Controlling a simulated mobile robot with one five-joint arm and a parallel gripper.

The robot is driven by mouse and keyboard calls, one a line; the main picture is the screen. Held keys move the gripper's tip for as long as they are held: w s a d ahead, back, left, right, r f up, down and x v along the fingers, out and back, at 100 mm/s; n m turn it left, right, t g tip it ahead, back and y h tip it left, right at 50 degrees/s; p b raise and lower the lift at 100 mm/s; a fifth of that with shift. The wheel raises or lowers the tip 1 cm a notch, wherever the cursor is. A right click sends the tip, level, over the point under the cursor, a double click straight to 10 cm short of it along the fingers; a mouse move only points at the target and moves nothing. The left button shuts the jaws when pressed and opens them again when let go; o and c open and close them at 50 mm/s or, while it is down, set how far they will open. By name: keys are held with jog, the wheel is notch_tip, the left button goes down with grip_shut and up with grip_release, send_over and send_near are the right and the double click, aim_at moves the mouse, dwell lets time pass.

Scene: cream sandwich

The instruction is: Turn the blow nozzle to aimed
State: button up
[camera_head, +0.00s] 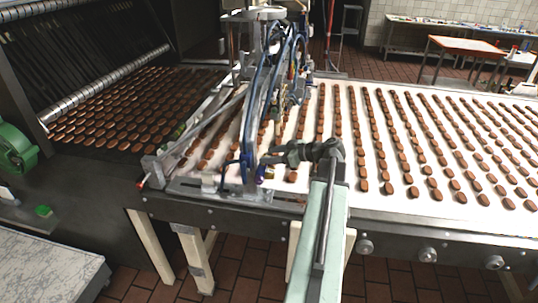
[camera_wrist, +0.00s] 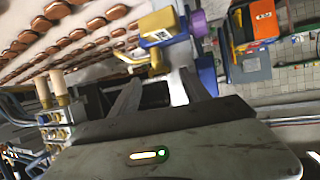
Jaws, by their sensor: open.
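My gripper (camera_head: 268,158) reaches from the right toward the blue-framed machine (camera_head: 262,90) over the belt, near its front edge. In the wrist view my gripper (camera_wrist: 160,82) has its two fingers apart. A yellow brass-like block (camera_wrist: 158,24) with a blue plate and a purple cap (camera_wrist: 198,23) lies just beyond the fingertips. It looks like the blow nozzle, but I cannot be sure. A small brass part under it shows near the gap between the fingers; I cannot tell whether they touch. A small blue-purple part (camera_head: 263,173) shows beside my gripper in the head view.
Rows of brown biscuits cover the white belt (camera_head: 350,214) and the dark conveyor at left. Hoses and metal brackets crowd the machine around my gripper. Two tan cylinders (camera_wrist: 50,90) stand at left in the wrist view.

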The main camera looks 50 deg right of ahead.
jog(key=p+v, duration=0.2)
jog(key=v, duration=0.4)
jog(key=shift+s, duration=0.3)
jog(key=shift+d+r, duration=0.1)
notch_tip(320, 180, down, 5)
jog(key=t+y+b, duration=0.1)
jog(key=t+b, duration=0.2)
jog(key=b, duration=0.8)
jog(key=shift+t, duration=0.8)
jog(key=x, duration=0.2)
jog(key=b+x, duration=0.1)
jog(key=x, duration=0.2)
jog(key=r+b+x, duration=0.1)
jog(key=x, duration=0.1)
jog(key=shift+w, duration=0.2)
